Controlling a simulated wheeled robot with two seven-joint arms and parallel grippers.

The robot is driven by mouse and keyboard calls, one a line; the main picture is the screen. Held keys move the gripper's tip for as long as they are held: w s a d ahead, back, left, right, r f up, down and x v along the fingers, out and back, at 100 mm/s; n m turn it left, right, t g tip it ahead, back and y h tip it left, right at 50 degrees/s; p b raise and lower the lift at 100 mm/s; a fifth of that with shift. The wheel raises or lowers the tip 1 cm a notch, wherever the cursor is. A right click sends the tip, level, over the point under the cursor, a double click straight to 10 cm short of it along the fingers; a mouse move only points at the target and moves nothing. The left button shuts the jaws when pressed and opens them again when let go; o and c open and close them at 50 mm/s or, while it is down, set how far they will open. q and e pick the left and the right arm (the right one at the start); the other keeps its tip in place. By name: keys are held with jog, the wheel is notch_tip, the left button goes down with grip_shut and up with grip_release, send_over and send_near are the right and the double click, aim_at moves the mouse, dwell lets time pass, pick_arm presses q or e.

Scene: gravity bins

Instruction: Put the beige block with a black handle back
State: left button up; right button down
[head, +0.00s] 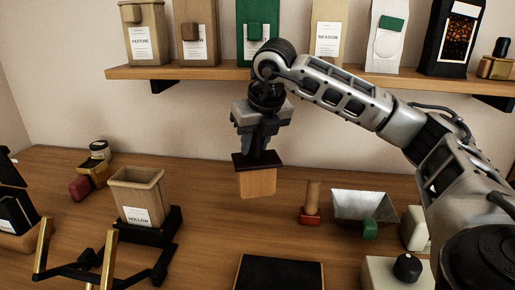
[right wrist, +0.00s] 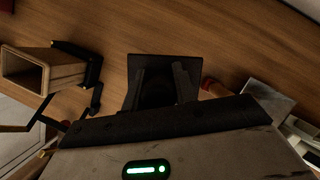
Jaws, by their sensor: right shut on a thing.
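The beige block (head: 258,184) hangs under its black handle plate (head: 257,161) in the head view, above the table and apart from it. My right gripper (head: 257,150) points down and is shut on the black handle. In the right wrist view a dark plate (right wrist: 165,65) lies at the fingertips, and the beige part is hidden there. A beige open-topped bin labelled HOLLOW (head: 138,190) stands on a black stand to the left of the block. The bin also shows in the right wrist view (right wrist: 25,68). My left gripper is not in view.
A shelf (head: 225,73) at the back holds several labelled bins. A black mat (head: 279,273) lies at the front. A metal tray (head: 345,205), a wooden-handled red stamp-like piece (head: 311,205) and a pale box (head: 390,275) stand right. Brass-tipped black arms (head: 105,262) rise front left.

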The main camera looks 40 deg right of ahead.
jog(key=shift+d+f, duration=0.1)
jog(key=shift+f, duration=0.15)
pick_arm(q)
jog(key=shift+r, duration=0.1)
